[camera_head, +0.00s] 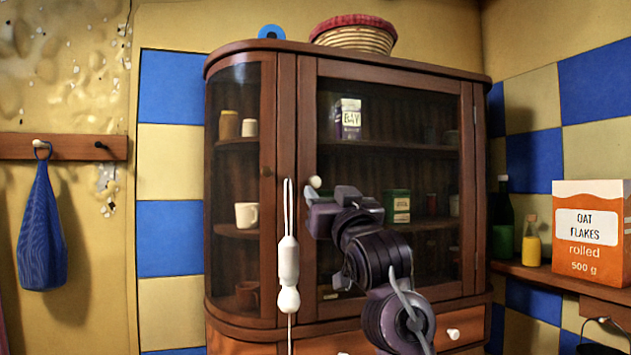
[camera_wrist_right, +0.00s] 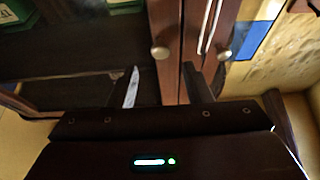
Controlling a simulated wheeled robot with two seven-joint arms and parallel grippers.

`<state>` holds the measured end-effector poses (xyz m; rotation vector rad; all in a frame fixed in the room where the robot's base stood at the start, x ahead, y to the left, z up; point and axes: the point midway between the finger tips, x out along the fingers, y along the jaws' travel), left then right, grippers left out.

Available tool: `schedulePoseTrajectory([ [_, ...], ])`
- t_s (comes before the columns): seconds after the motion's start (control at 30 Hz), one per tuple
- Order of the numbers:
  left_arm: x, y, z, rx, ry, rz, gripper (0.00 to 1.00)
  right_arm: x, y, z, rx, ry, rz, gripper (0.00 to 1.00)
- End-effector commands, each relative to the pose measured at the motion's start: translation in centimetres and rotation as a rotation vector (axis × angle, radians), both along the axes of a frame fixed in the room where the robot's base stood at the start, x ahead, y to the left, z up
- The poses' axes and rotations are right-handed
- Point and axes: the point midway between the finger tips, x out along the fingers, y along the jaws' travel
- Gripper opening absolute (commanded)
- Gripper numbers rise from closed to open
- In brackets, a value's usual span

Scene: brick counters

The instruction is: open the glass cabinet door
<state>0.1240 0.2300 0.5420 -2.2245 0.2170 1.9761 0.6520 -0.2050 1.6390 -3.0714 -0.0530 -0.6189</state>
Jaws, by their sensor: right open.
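The cabinet (camera_head: 291,95) is dark wood with glass panes. Its front glass door (camera_head: 400,70) looks shut, with shelves visible behind the pane. The door's round pale knob (camera_head: 315,182) is at its left edge and also shows in the right wrist view (camera_wrist_right: 160,53). My right gripper (camera_head: 318,205) is in front of the door, close to the knob. In the wrist view its open fingers (camera_wrist_right: 160,80) lie to either side below the knob; contact cannot be told. My arm hides part of the door. My left gripper is not in view.
A basket (camera_head: 354,35) stands on top. An oat flakes box (camera_head: 590,232) and bottles stand on the right shelf.

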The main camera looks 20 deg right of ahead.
Motion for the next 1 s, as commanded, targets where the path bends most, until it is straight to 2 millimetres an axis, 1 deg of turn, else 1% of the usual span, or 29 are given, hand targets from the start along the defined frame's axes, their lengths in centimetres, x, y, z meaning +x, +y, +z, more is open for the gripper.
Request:
schedulePoseTrajectory([
  [0.03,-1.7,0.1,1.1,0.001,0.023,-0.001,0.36,0.9,0.0,0.9,-0.001,0.003,0.0,0.45],
  [0.1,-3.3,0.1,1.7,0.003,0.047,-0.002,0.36,2.0,0.1,1.3,-0.001,0.005,0.0,0.45],
  [0.2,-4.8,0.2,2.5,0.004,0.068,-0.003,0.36,3.4,0.1,1.8,-0.001,0.004,0.0,0.45],
  [0.23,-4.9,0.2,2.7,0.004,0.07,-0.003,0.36,3.8,0.1,1.9,-0.001,0.005,0.0,0.45],
  [0.27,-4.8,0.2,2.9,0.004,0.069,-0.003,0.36,4.1,0.1,2.1,-0.001,0.004,0.0,0.45],
  [0.37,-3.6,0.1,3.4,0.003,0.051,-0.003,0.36,4.8,0.2,2.2,-0.001,0.004,0.0,0.45],
  [0.5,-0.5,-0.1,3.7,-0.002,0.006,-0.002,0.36,5.2,0.2,2.1,-0.001,0.002,0.0,0.45],
  [0.53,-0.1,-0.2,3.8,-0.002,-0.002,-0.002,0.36,5.2,0.2,2.1,-0.001,0.002,0.0,0.45],
  [0.6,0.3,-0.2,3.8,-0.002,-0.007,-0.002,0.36,5.2,0.2,2.1,-0.001,0.002,0.0,0.45],
  [0.7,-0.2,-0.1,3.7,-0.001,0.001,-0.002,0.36,5.2,0.2,2.1,-0.001,0.002,0.0,0.43],
  [0.9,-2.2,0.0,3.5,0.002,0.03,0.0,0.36,5.2,0.2,2.1,-0.001,0.003,0.0,0.17],
  [1.0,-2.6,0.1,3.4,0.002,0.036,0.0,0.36,5.2,0.2,2.0,-0.001,0.003,0.0,0.04],
])
